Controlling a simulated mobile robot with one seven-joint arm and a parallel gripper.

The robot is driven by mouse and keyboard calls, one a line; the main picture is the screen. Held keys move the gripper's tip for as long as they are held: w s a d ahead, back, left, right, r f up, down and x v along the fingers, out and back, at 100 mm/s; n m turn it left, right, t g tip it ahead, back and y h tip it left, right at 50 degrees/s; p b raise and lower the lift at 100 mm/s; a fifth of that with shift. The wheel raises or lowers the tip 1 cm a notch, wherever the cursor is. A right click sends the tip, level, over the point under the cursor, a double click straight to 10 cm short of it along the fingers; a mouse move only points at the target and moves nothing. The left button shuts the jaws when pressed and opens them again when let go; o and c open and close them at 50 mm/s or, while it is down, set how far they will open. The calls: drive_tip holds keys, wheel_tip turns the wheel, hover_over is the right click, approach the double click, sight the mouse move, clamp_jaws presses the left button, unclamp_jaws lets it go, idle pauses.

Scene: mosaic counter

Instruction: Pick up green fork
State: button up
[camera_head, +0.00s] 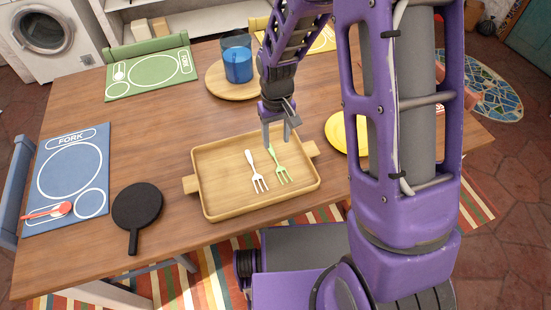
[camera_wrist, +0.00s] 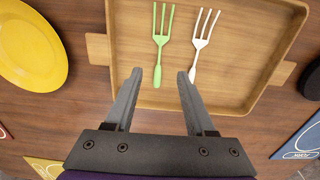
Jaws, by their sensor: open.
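A green fork (camera_head: 279,168) lies in a wooden tray (camera_head: 213,199) on the table, beside a white fork (camera_head: 256,173). In the wrist view the green fork (camera_wrist: 161,45) is left of the white fork (camera_wrist: 203,45), tines toward the top. My gripper (camera_head: 279,140) is open and empty, near the handle ends of the forks at the tray's far side. In the wrist view my gripper (camera_wrist: 160,75) has the green fork's handle end just beyond and between its fingertips, near the left one. The white fork's handle end is by the right fingertip.
A yellow plate (camera_head: 347,133) is right of the tray, partly behind my arm. A black pan (camera_head: 137,205) and a blue placemat (camera_head: 70,180) with a red spoon (camera_head: 48,211) are to the left. Blue cups (camera_head: 238,66) stand on a round board (camera_head: 216,88) behind.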

sight(275, 158)
wheel_tip(275, 158, down, 4)
drive_tip(key=shift+r, duration=0.1)
drive_tip(key=f, duration=0.3)
drive_tip(key=w+f, duration=0.1)
drive_tip(key=f, duration=0.1)
drive_tip(key=shift+a, duration=0.1)
clamp_jaws()
